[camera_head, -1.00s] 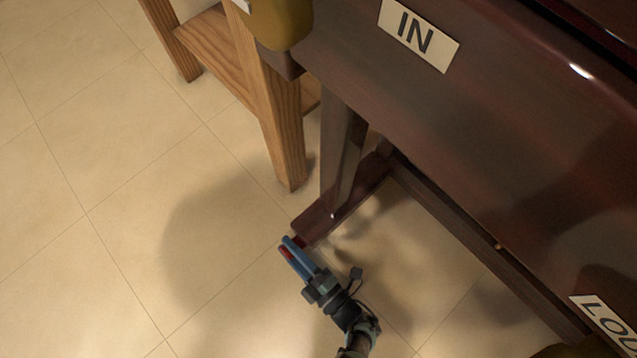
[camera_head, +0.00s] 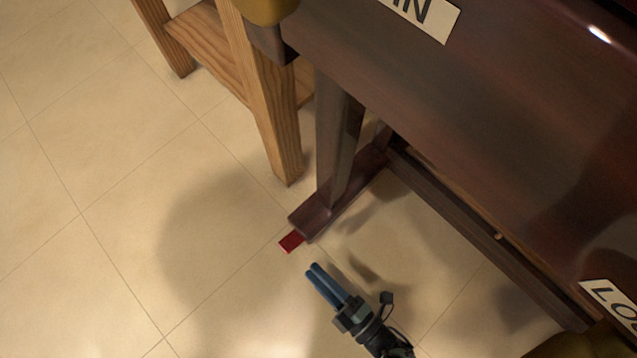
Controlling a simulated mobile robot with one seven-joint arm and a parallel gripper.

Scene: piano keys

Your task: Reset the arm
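My gripper (camera_head: 314,270) is at the lower middle of the head view, above the tiled floor. Its two blue fingers lie side by side with at most a narrow gap, and nothing shows between them. A small red block (camera_head: 291,242) is just beyond the fingertips, up and left of them, apart from the gripper. It lies at the end of the dark wooden foot of the piano (camera_head: 480,130).
The piano's dark foot (camera_head: 345,195) and leg stand just above the gripper. A wooden stand (camera_head: 270,120) is at the upper left. Signs reading "IN" (camera_head: 425,14) and "LO..." (camera_head: 612,302) are on the piano. The tiled floor (camera_head: 90,220) at left is clear.

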